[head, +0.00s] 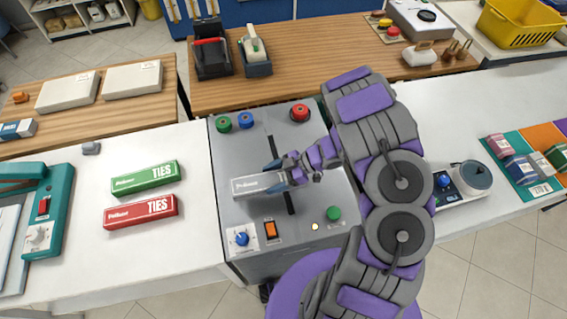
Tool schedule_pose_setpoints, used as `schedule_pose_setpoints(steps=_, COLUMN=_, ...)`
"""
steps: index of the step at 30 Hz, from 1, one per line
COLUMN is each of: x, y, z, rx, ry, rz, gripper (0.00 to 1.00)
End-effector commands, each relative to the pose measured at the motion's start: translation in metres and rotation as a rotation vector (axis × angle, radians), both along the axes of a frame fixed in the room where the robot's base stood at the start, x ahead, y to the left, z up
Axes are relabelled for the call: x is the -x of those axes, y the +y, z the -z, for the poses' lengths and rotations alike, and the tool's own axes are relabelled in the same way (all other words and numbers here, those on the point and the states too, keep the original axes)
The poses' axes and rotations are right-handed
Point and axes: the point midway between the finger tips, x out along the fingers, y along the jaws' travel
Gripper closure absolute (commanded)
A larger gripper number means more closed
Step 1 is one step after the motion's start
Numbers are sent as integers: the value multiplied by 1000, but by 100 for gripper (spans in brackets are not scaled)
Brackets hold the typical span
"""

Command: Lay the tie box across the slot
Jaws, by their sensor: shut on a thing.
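A grey-white box (252,186) with partly hidden lettering is held at its right end by my gripper (272,176). My gripper is shut on it, over the grey machine top (235,215). The dark slot (271,148) runs front to back in that top. The box lies crosswise to the slot, mostly left of it, and its right end is at the slot line. The fingers hide that end. I cannot tell if the box touches the top. A green TIES box (145,178) and a red TIES box (141,212) lie on the white counter to the left.
Green (223,124), blue (246,121) and red (299,113) buttons line the machine's back edge. A blue knob (241,239), orange switch (271,230) and green button (333,213) are at the front. A teal device (48,215) stands far left. My arm covers the machine's right side.

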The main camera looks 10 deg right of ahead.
Motion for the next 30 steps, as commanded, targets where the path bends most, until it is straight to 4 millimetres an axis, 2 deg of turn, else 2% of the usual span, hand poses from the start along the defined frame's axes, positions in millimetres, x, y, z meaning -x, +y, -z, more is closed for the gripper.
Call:
schedule_pose_setpoints(steps=6, x=-34, y=-23, z=5, rx=0, ry=-6, rz=0, gripper=58)
schedule_pose_setpoints(steps=15, x=-68, y=-48, z=8, rx=1, ry=-3, rz=-1, gripper=58)
schedule_pose_setpoints(steps=23, x=-76, y=-55, z=10, rx=2, ry=0, rz=0, gripper=58)
schedule_pose_setpoints(steps=30, x=-76, y=-55, z=43, rx=2, ry=1, rz=0, gripper=58)
